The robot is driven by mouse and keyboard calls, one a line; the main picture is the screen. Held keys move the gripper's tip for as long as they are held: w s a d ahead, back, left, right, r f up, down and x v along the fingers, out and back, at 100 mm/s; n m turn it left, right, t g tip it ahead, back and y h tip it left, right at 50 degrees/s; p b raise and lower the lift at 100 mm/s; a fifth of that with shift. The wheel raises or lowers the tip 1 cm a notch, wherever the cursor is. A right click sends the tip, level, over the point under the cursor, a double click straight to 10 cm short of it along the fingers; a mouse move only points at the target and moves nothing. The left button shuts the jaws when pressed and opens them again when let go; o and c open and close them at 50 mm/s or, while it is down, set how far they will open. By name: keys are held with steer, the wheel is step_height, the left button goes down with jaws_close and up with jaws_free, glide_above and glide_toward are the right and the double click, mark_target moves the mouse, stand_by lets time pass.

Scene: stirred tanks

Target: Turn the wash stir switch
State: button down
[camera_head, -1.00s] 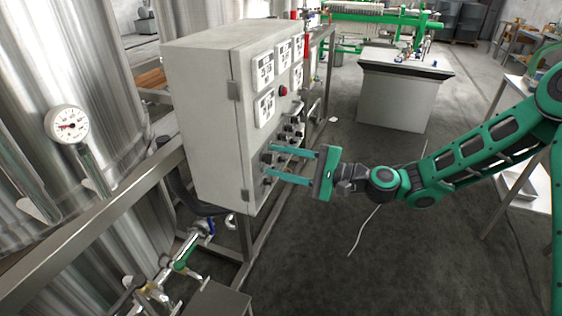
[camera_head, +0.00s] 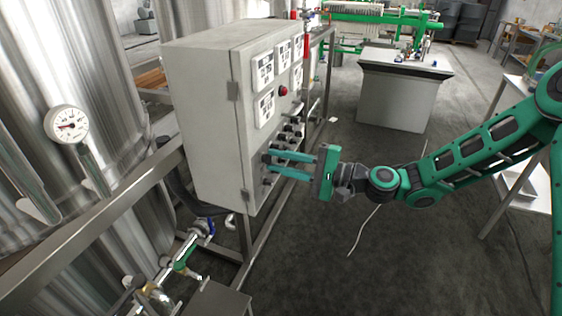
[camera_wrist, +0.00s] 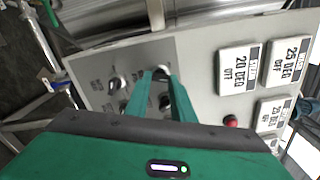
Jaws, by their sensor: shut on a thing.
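The control box (camera_head: 205,120) is a grey cabinet with a panel of small dark rotary switches, which also shows in the wrist view (camera_wrist: 195,105). My gripper (camera_head: 267,161) reaches it from the right, level, with its two teal fingers at the lower switches. In the wrist view the fingertips (camera_wrist: 162,76) are close together on a switch knob (camera_wrist: 162,71), mostly hidden between them. The labels are too small to read, so I cannot confirm which switch this is. Another black knob (camera_wrist: 116,84) sits to its left.
Display plates (camera_wrist: 238,70) and a red button (camera_wrist: 231,121) are on the same panel. Steel tanks (camera_head: 95,60) and a frame rail (camera_head: 90,225) stand left of the box. The floor (camera_head: 400,240) below my arm is mostly clear, apart from a thin cable.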

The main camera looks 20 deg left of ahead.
steer(key=shift+s+f+n, duration=0.1)
steer(key=shift+n, duration=2.35)
steer(key=shift+f+n, duration=0.1)
steer(key=shift+n, duration=2.35)
steer(key=c, duration=1.8)
jaws_free()
steer(key=shift+o, duration=1.4)
steer(key=shift+r, duration=0.1)
steer(key=d, duration=1.1)
steer(key=shift+s, duration=0.3)
